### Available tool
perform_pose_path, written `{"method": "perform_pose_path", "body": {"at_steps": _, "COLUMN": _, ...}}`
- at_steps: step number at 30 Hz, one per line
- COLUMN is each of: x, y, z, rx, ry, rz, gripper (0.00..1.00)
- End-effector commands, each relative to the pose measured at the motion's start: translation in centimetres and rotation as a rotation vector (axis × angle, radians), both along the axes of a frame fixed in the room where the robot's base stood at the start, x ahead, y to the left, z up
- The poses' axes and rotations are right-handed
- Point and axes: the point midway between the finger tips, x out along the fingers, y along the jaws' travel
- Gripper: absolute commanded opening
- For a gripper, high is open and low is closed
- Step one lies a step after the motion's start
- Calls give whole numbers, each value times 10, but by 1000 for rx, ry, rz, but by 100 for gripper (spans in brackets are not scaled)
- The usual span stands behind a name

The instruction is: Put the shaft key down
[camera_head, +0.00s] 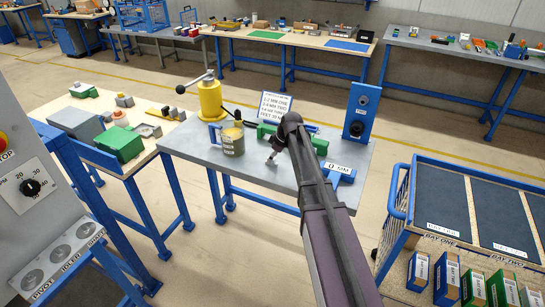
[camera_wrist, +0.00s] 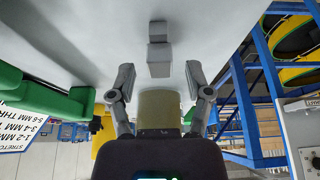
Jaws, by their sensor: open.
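My gripper (camera_wrist: 159,74) is open, with a finger on each side and a wide gap between them. A small grey stepped block, seemingly the shaft key (camera_wrist: 159,62), shows in the wrist view against the pale grey table top (camera_wrist: 90,25). Its near end lies between the fingertips and its far end beyond them; neither finger touches it. In the head view my gripper (camera_head: 272,156) is low over the grey table (camera_head: 195,145), right of a metal can (camera_head: 232,141). I cannot make out the key there.
A yellow cylinder device (camera_head: 210,99), a sign (camera_head: 274,107), a blue stand (camera_head: 361,110) and a blue "0 MM" plate (camera_head: 338,174) are on the table. A cart with marked bays (camera_head: 440,200) stands to the right. A bench with green and grey parts (camera_head: 120,143) is left.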

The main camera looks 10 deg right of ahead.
Motion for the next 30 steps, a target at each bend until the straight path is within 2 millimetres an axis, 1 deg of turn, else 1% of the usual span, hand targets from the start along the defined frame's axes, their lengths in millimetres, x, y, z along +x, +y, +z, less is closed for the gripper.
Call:
{"method": "perform_pose_path", "body": {"at_steps": 1, "x": -1, "y": -1, "z": 6, "rx": 0, "ry": 0, "rz": 0, "gripper": 65}}
{"method": "perform_pose_path", "body": {"at_steps": 30, "x": -20, "y": -26, "z": 84, "rx": 1, "ry": 1, "rz": 0, "gripper": 65}}
